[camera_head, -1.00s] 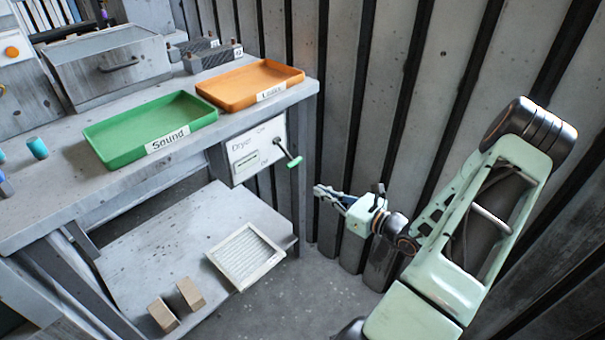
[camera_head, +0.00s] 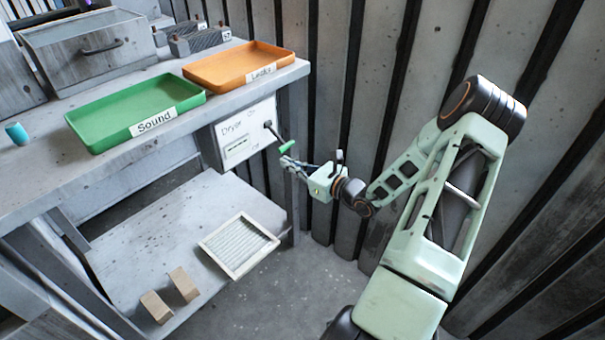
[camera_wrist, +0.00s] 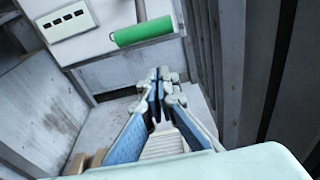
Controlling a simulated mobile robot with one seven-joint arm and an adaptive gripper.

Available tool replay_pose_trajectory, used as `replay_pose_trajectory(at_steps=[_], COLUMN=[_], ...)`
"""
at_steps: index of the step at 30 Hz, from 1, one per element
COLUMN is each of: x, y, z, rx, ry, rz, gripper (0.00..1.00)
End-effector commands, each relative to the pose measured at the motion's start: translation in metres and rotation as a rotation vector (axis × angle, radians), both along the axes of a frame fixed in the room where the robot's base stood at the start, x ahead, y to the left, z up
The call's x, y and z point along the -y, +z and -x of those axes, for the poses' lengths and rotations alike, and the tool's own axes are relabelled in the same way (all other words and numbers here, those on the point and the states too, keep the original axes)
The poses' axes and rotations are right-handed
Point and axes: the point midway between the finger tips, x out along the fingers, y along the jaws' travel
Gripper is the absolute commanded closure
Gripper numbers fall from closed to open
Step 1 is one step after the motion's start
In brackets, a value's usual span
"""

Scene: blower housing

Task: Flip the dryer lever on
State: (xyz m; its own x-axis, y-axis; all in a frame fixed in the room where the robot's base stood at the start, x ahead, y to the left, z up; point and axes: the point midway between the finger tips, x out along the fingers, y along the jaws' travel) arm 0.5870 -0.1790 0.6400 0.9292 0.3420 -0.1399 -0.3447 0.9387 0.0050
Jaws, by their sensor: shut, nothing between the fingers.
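The white dryer panel (camera_head: 234,140) is fixed under the right end of the workbench, with "Dryer" written on it. Its lever has a dark arm and a green handle (camera_head: 287,147) that sticks out from the panel's right side and slants downward. In the wrist view the green handle (camera_wrist: 145,30) lies across the top, just beyond my fingertips. My gripper (camera_head: 286,164) is shut and empty, just below the handle in the head view. The wrist view shows the fingers (camera_wrist: 158,76) together below the handle, with a small gap to it in the picture. I cannot tell whether they touch.
A green tray (camera_head: 84,126) labelled "Sound" and an orange tray (camera_head: 222,85) labelled "Leaks" sit on the bench. A framed filter (camera_head: 228,262) and two small tan blocks (camera_head: 156,307) lie on the lower shelf. A corrugated wall (camera_head: 400,60) stands close behind my arm.

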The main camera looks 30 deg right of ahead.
Motion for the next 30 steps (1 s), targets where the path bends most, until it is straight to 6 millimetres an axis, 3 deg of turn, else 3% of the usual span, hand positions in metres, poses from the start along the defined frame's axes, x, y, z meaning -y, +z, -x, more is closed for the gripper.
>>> replay_pose_trajectory(at_steps=[3,9,30], x=[0.005,0.006,0.006], y=[0.018,0.033,0.044], z=[0.006,0.009,0.011], rx=[0.001,0.0,-0.03], ry=[-0.004,-0.003,-0.003], rz=[0.007,0.006,0.016], gripper=[1.0,1.0,1.0])
